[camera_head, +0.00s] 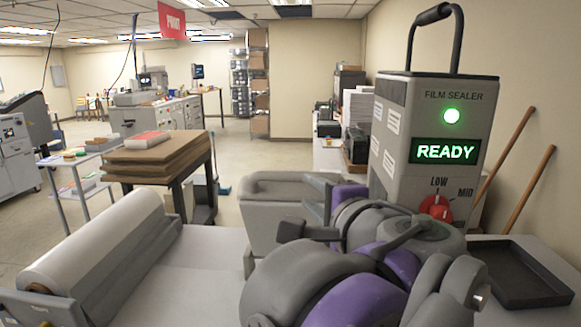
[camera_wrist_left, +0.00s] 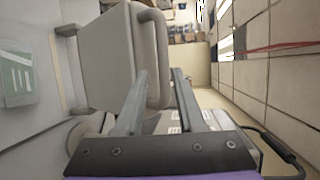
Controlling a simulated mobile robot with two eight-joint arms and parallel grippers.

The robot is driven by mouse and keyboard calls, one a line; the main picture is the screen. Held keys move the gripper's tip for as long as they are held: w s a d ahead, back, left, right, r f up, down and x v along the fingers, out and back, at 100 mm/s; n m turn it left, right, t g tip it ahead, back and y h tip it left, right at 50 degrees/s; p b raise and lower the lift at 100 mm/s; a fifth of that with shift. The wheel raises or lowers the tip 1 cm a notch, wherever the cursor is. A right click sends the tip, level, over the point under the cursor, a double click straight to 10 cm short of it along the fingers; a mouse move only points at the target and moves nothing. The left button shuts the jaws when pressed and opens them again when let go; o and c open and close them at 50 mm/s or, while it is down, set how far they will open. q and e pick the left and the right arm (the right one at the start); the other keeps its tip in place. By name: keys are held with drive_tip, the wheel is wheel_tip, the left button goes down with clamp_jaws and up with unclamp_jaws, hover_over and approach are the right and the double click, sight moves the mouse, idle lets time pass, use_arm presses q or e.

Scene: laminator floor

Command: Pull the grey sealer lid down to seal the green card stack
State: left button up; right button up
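The grey sealer lid (camera_head: 285,190) stands raised beside the sealer in the head view. In the left wrist view the lid (camera_wrist_left: 105,60) fills the upper left, with its rounded bar handle (camera_wrist_left: 160,45) along its edge. My left gripper (camera_wrist_left: 159,75) is open, its two fingers on either side of the handle's line; contact is not clear. In the head view my left gripper (camera_head: 322,188) is at the lid's right side, partly hidden by my arm. A pale green stack (camera_wrist_left: 16,72), likely the cards, lies at the wrist view's left edge. My right gripper is out of view.
The film sealer (camera_head: 430,120) shows READY, a green light and a red dial (camera_head: 436,207). A black tray (camera_head: 515,272) lies at the right. A white film roll (camera_head: 95,240) lies at the left. Cardboard sheets (camera_head: 155,155) rest on a stand behind.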

sight(293, 178)
use_arm(q)
drive_tip(key=x, duration=1)
drive_tip(key=shift+a+r, duration=0.1)
drive_tip(key=shift+r, duration=0.2)
clamp_jaws()
idle(1.0)
